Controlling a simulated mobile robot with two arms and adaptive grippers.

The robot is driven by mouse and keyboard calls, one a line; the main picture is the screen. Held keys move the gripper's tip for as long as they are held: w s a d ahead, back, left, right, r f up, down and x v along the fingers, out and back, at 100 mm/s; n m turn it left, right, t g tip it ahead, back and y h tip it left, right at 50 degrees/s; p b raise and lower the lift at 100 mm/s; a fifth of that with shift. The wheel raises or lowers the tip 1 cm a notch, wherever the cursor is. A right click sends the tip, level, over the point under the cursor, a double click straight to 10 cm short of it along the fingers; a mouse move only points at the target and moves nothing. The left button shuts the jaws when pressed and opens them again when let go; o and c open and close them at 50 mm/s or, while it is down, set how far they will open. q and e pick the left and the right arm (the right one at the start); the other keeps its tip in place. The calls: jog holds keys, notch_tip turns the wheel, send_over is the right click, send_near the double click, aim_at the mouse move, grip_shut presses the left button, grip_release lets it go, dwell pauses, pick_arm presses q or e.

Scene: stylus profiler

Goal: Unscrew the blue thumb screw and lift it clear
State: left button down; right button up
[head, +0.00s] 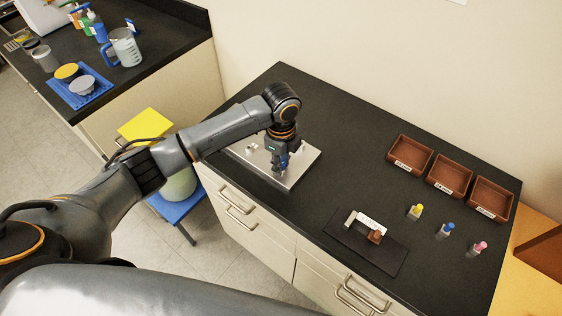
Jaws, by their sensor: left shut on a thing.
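My left gripper (280,167) points down over the silver metal plate (304,158) on the black bench. It is shut on a small blue thing at its fingertips, which looks like the blue thumb screw (284,160). The fingers hide most of it, and I cannot tell whether it is still in the plate or just above it. My right gripper is not in view.
Three brown bins (410,155) stand at the back right of the bench (345,130). Small yellow, blue (445,231) and pink-topped items stand in front of them. A dark mat (385,257) with a white and brown device lies at the front.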

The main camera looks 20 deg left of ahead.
pick_arm(q)
jog(key=n, duration=0.4)
jog(key=shift+n, duration=0.4)
jog(key=n, duration=0.4)
jog(key=shift+n, duration=0.3)
jog(key=n, duration=0.7)
jog(key=shift+d, duration=0.1)
jog(key=n, duration=0.7)
jog(key=shift+n, duration=0.3)
jog(key=n, duration=0.5)
jog(key=shift+n, duration=0.3)
jog(key=n, duration=0.3)
jog(key=shift+n, duration=0.4)
jog(key=c, duration=1.3)
grip_release()
jog(key=shift+c, duration=0.2)
jog(key=shift+a, duration=0.2)
